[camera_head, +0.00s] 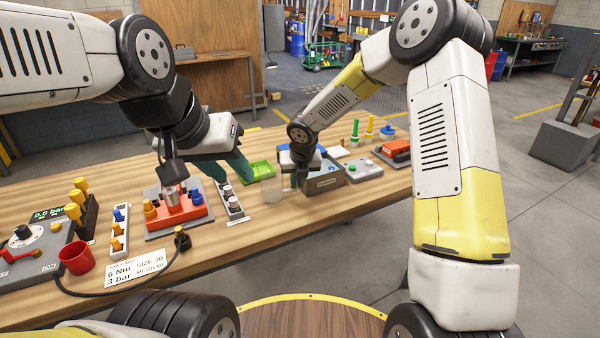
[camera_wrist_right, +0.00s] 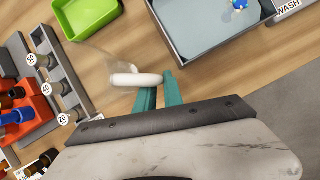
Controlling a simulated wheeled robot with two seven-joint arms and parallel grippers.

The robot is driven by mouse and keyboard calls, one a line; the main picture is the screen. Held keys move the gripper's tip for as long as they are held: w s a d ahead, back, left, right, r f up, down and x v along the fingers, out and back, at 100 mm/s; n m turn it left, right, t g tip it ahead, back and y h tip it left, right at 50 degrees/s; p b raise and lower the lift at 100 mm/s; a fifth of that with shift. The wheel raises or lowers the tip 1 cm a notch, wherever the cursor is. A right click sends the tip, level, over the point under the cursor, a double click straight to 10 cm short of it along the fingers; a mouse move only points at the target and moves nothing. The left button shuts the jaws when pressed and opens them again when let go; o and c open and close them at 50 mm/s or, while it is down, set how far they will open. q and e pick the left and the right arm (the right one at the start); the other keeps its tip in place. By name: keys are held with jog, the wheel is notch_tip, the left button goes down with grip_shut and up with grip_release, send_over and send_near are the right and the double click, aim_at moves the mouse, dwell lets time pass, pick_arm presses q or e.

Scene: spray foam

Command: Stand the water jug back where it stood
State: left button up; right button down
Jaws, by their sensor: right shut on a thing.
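The water jug (camera_head: 272,189) is a small clear vessel, faint in the head view, left of the grey tray. In the right wrist view its white handle (camera_wrist_right: 135,79) lies at the teal fingertips, and its see-through body is hard to make out. My right gripper (camera_head: 296,178) is shut on the jug; it also shows in the right wrist view (camera_wrist_right: 158,84). I cannot tell whether the jug touches the table. My left gripper (camera_head: 234,172) hangs over the table behind the grey strip of numbered knobs; its opening is unclear.
The green tray (camera_head: 258,171) and the grey wash tray (camera_head: 326,182) stand close to the jug. The numbered grey strip (camera_head: 232,205) and red fixture (camera_head: 182,210) are to the left. A red cup (camera_head: 75,258) stands farther left. Bare wood shows in front of the jug.

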jog(key=shift+f, duration=0.75)
dwell(0.3)
jog(key=c, duration=1.4)
grip_release()
